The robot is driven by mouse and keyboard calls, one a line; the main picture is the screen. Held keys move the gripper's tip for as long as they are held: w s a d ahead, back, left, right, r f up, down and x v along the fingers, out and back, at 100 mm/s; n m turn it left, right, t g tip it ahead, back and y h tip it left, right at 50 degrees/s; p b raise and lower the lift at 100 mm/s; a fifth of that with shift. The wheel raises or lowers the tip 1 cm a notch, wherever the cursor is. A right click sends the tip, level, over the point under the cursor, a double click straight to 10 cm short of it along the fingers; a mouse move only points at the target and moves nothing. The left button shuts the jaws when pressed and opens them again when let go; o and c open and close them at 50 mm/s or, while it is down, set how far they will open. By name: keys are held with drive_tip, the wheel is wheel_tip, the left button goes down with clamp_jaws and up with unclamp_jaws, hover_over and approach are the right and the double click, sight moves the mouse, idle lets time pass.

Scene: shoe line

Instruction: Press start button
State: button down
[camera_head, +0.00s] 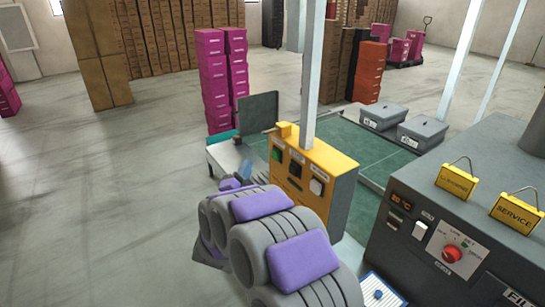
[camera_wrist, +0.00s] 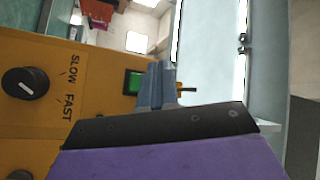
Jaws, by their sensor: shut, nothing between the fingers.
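A yellow control box (camera_head: 322,160) stands at the middle of the head view. It carries a green button (camera_head: 276,154), which shows as a lit green square in the wrist view (camera_wrist: 132,82). My gripper (camera_head: 246,171) is in front of the box's left part, below the green button in the picture. In the wrist view my gripper (camera_wrist: 157,80) is shut and empty, its grey fingers pointing at the box face just right of the green button. The fingers partly cover the button's right edge. I cannot tell whether they touch the box.
A black knob (camera_wrist: 25,83) marked SLOW and FAST is on the same panel. A white switch (camera_head: 317,186) sits on the box's right part. A grey machine (camera_head: 480,190) with a red knob (camera_head: 452,253) stands at the right. Open floor (camera_head: 90,190) lies at the left.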

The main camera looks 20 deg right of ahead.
sight(276, 155)
drive_tip(key=shift+w+d+b, duration=0.15)
drive_tip(key=shift+w+d, duration=0.15)
drive_tip(key=shift+d, duration=0.65)
drive_tip(key=shift+w+d+b, duration=0.2)
drive_tip(key=shift+w+d, duration=0.05)
drive_tip(key=shift+d, duration=0.65)
drive_tip(key=shift+w+d+b, duration=0.15)
drive_tip(key=shift+w+d, duration=0.15)
drive_tip(key=shift+d, duration=0.65)
drive_tip(key=shift+w+d, duration=0.1)
drive_tip(key=shift+d, duration=0.4)
